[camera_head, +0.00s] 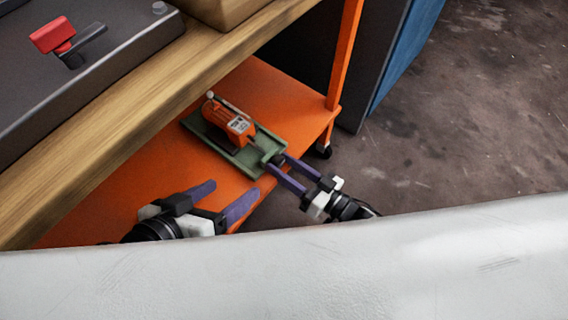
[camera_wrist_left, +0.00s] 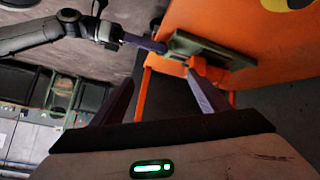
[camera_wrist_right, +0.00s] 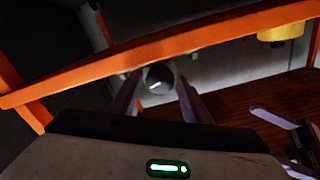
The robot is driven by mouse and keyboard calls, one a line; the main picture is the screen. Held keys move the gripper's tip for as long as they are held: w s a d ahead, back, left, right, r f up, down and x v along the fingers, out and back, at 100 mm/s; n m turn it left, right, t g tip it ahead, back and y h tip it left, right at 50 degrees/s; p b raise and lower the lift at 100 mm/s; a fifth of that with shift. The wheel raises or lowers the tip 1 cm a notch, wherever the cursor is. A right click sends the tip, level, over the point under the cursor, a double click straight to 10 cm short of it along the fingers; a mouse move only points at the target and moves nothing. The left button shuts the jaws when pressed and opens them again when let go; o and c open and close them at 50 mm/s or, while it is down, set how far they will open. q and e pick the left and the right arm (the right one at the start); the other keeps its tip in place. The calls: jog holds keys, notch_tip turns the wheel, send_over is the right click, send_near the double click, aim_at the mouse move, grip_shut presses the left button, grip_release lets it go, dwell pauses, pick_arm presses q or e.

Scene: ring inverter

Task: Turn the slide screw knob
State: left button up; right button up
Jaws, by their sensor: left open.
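An orange device (camera_head: 231,122) sits on a green slide base (camera_head: 193,126) on the orange lower shelf. The slide's dark round knob (camera_wrist_right: 158,79) is at the base's near end. My right gripper (camera_head: 277,163) has its purple fingers on either side of the knob, close to it; I cannot tell whether they touch it. The green base also shows in the left wrist view (camera_wrist_left: 188,42). My left gripper (camera_head: 226,192) is open and empty over the shelf's near side, left of the slide and apart from it.
A wooden worktop (camera_head: 85,135) overhangs the shelf and carries a dark machine (camera_head: 125,40) with a red switch. An orange post (camera_head: 343,55) rises at the shelf's right corner. Bare floor (camera_head: 450,130) lies right of the shelf. A pale surface (camera_head: 280,275) fills the foreground.

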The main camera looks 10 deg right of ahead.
jog(key=shift+o, duration=0.7)
jog(key=shift+s+d+r, duration=0.1)
jog(key=shift+s+d, duration=0.05)
jog(key=shift+d, duration=0.05)
pick_arm(q)
jog(key=shift+s+a+f+g+y+p, duration=0.15)
jog(key=shift+a+f+g+y+p, duration=0.15)
jog(key=shift+f+p, duration=0.3)
jog(key=shift+s+a+f+g+y+p, duration=0.1)
jog(key=shift+a+f+y+p, duration=0.1)
jog(key=shift+a+f+p, duration=0.3)
pick_arm(e)
jog(key=v, duration=0.9)
jog(key=shift+s+d, duration=0.25)
pick_arm(q)
jog(key=shift+d+r, duration=0.1)
